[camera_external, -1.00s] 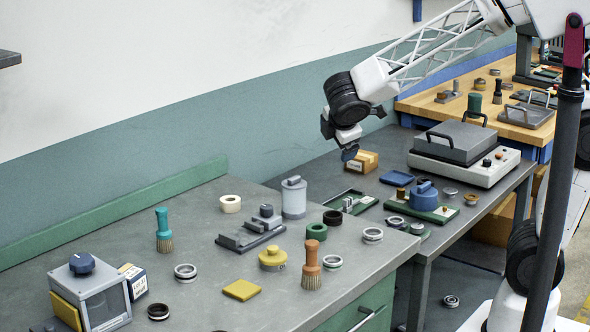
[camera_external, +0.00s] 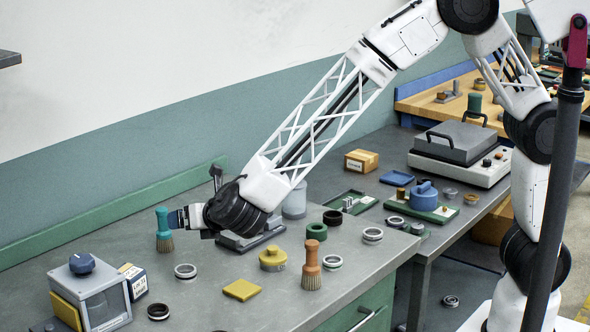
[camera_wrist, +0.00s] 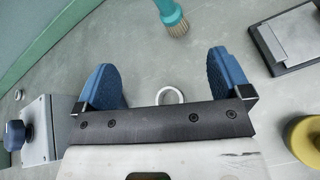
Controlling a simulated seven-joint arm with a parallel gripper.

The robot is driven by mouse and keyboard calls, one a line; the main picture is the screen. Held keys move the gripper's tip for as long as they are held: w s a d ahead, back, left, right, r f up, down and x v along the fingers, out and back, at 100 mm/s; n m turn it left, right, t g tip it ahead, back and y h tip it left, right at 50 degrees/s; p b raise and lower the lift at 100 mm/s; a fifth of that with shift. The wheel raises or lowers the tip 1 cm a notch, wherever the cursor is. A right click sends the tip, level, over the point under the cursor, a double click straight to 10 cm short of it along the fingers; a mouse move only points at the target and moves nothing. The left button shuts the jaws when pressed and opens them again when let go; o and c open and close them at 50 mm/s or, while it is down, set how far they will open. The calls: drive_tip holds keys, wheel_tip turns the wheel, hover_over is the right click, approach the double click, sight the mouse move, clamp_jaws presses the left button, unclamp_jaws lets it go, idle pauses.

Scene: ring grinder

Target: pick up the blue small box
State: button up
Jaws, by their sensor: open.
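The blue small box (camera_external: 132,281), dark blue and white with a yellowish top, stands on the near bench in the external view, just right of a grey device with a blue knob (camera_external: 91,293). I cannot make out the box in the wrist view; it may be hidden behind my left finger. My gripper (camera_external: 177,218) is above the bench, to the upper right of the box and apart from it, with its blue fingers close to the teal brush in the picture. In the wrist view my gripper (camera_wrist: 168,83) is open, with nothing held between the fingers.
The teal brush (camera_external: 164,232) stands behind the box. A metal ring (camera_external: 186,271) and a dark ring (camera_external: 158,312) lie to its right. A yellow plate (camera_external: 242,290), yellow lidded pot (camera_external: 273,258) and orange-handled brush (camera_external: 311,265) are farther right.

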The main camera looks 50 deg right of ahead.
sight(139, 281)
drive_tip(key=s+a+f+n+y, duration=0.1)
drive_tip(key=a+f+n, duration=0.1)
drive_tip(key=a, duration=0.3)
drive_tip(key=s+a+f+n+y, duration=0.1)
drive_tip(key=a+f+n, duration=0.1)
drive_tip(key=a, duration=0.3)
drive_tip(key=s+a+f+n+y, duration=0.2)
drive_tip(key=a+f+n, duration=0.1)
drive_tip(key=a, duration=0.2)
drive_tip(key=shift+a+f, duration=0.3)
drive_tip(key=shift+a, duration=0.1)
drive_tip(key=shift+x, duration=1.3)
drive_tip(key=shift+w, duration=0.2)
drive_tip(key=shift+r+x, duration=0.1)
drive_tip(key=shift+x, duration=1.1)
drive_tip(key=shift+r+x, duration=0.15)
drive_tip(key=shift+x, duration=1.1)
drive_tip(key=shift+a, duration=0.1)
drive_tip(key=shift+c, duration=0.4)
drive_tip(key=c, duration=1.1)
